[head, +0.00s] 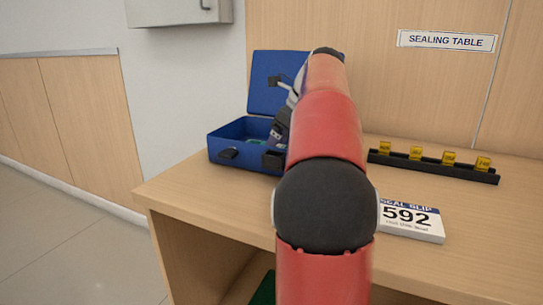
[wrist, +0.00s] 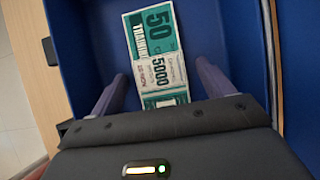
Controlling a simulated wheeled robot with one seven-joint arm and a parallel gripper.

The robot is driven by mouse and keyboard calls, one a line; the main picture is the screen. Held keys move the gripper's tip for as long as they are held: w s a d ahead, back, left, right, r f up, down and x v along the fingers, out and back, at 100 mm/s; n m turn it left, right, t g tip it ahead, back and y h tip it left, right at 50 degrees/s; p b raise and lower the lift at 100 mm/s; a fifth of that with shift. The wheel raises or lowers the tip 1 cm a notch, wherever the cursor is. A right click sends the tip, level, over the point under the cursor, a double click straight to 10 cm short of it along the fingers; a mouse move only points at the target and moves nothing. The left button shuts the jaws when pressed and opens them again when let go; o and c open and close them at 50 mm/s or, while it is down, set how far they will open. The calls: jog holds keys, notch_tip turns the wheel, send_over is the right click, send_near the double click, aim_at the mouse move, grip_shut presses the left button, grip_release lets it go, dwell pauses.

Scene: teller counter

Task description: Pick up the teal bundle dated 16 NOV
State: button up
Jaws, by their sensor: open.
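A teal and white bundle (wrist: 152,35) marked 50 lies on the floor of the open blue case (wrist: 90,45) in the wrist view. Its white band (wrist: 162,72) reads 5000; I cannot make out the date print on it. My gripper (wrist: 161,71) is open, with one finger to each side of the bundle's near part, and nothing is held. I cannot tell how far above the bundle the fingertips are. In the head view the case (head: 228,133) stands on the table with its lid up, and my arm hides part of it. A small green patch shows inside.
The case walls stand close around my gripper. On the wooden table (head: 205,196), a black rack (head: 432,167) with several yellow tags and a white slip block (head: 411,220) marked 592 are to the right. A sign reading SEALING TABLE (head: 446,40) is on the back panel.

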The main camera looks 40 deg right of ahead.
jog(key=shift+c, duration=0.4)
jog(key=c, duration=1)
jog(key=shift+r, duration=0.15)
